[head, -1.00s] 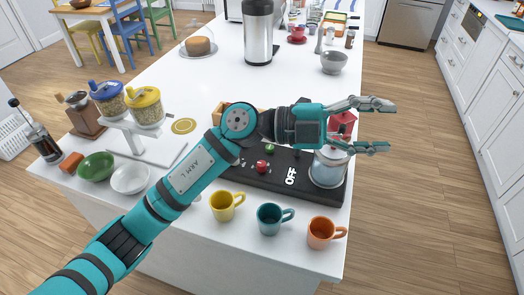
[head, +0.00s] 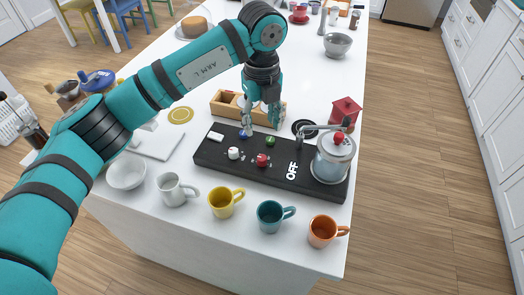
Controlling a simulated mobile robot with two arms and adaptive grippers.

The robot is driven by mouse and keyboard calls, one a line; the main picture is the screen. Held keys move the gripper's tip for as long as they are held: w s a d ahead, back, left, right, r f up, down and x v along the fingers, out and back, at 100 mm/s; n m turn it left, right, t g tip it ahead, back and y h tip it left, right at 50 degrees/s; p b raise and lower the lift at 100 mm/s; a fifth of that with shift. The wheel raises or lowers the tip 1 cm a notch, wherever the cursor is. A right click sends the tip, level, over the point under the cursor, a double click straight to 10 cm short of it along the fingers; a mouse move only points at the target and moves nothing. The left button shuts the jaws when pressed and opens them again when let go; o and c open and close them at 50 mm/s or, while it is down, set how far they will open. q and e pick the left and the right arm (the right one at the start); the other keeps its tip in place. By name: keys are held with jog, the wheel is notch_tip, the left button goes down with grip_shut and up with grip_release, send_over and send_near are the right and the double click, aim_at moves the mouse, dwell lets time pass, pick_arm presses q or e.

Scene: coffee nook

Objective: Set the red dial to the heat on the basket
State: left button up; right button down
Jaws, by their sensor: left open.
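The red dial (head: 262,160) sits on the black panel (head: 213,157), right of a white dial (head: 233,153). A blue knob (head: 243,136) and a green knob (head: 270,141) are behind them. White "OFF" lettering is on the panel to the right. My left gripper (head: 261,128) points down, open, over the panel's far edge by the blue and green knobs, behind the red dial and apart from it. A wooden box (head: 222,105), perhaps the basket, stands behind the panel, partly hidden by the gripper. I cannot read any heat marking on it. My right gripper is not in view.
A lidded glass pot (head: 333,160) stands on the panel's right end, with a red canister (head: 345,112) behind it. White, yellow (head: 222,203), teal (head: 270,217) and orange (head: 322,231) mugs line the front. A grey bowl (head: 337,45) stands farther back.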

aim_at(262, 157)
pick_arm(q)
notch_tip(262, 157, down, 11)
jog(key=p, duration=0.3)
jog(key=shift+f, duration=0.6)
grip_shut()
